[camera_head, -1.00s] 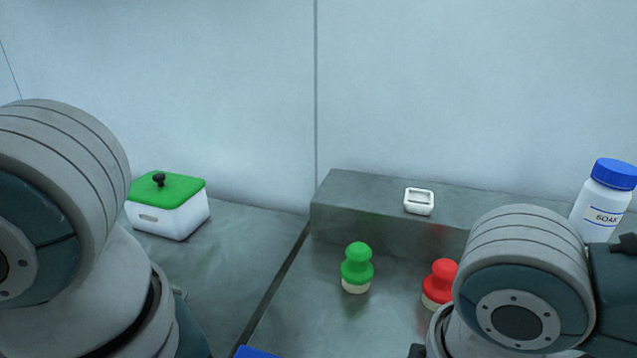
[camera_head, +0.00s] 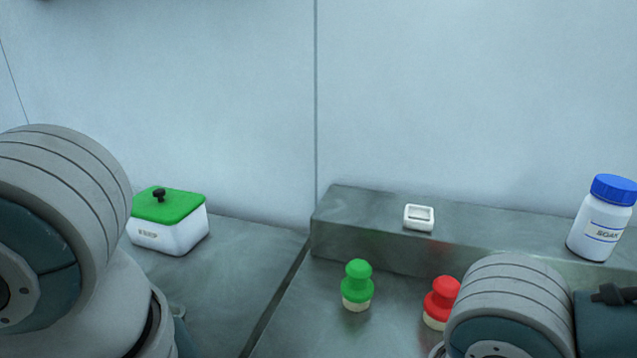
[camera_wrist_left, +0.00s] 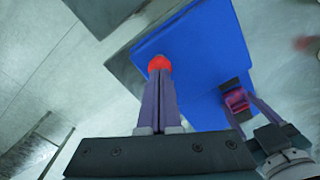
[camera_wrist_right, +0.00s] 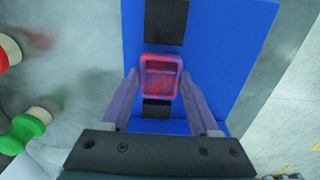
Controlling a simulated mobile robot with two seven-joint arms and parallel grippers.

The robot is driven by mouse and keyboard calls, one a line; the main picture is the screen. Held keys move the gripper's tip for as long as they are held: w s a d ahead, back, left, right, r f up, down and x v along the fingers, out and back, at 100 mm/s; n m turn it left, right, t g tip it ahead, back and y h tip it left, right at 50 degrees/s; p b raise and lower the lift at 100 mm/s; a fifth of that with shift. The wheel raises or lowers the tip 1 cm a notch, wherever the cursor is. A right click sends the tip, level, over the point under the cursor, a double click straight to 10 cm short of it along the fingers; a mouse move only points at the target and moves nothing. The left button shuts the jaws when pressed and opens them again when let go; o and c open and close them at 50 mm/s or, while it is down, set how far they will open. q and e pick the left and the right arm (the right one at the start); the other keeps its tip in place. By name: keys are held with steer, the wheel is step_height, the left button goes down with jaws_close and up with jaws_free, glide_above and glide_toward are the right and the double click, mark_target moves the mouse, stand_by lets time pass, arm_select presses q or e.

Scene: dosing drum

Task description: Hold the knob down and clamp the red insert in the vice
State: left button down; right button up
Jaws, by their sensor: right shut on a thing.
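The red knob (camera_wrist_left: 159,64) shows in the left wrist view on the blue base plate (camera_wrist_left: 190,45). My left gripper (camera_wrist_left: 160,76) has its fingers together, with their tips at the knob and partly covering it. My right gripper (camera_wrist_right: 160,92) is shut on the red insert (camera_wrist_right: 160,76), a translucent red block with a pale rim. The insert is over the blue plate, between two black blocks of the vice (camera_wrist_right: 166,20). Whether it is seated there cannot be told. Both grippers are outside the head view.
Green (camera_head: 357,285) and red (camera_head: 440,302) stoppers with cream bases stand on the metal bench. A white frame-like piece (camera_head: 418,217) and a blue-capped bottle (camera_head: 602,220) are on the raised ledge. A white box with a green lid (camera_head: 168,230) stands at left.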

steer(key=o, duration=1.4)
steer(key=shift+o, duration=0.4)
step_height(320, 180, up, 9)
arm_select(q)
steer(key=shift+r, duration=3.4)
